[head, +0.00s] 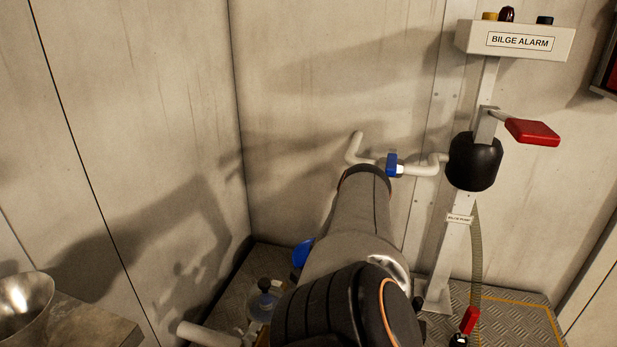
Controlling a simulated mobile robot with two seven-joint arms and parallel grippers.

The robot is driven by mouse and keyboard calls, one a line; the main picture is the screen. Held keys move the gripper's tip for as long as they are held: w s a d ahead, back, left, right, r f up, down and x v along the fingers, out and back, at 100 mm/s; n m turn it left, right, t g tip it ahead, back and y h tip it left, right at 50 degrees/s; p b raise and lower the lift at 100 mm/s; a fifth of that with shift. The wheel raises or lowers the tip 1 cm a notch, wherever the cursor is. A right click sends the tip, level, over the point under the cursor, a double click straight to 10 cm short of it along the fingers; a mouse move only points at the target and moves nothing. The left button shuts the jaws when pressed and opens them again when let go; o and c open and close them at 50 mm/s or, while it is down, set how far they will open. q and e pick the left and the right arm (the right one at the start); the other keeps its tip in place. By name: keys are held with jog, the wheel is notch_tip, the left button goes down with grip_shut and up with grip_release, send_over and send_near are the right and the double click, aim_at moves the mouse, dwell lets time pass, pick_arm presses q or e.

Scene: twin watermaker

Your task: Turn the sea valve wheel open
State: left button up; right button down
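One of my arms fills the lower middle, and its links block the view of what lies behind and below them. Neither gripper's fingers show. A blue rounded part (302,253) peeks out at the left edge of this arm, low by the wall corner; most of it is hidden, and I cannot tell whether it is the sea valve wheel. A small blue valve handle (392,164) sits on a white pipe (421,169) along the back wall, just above the end of the visible arm link. No full wheel can be made out.
A bilge alarm box (518,41) tops a white post at the right, with a black round pump body (474,162) and a red handle (533,132) sticking out. A metal bowl (24,304) stands on a counter (88,325) at lower left. A red-handled valve (469,320) is low right.

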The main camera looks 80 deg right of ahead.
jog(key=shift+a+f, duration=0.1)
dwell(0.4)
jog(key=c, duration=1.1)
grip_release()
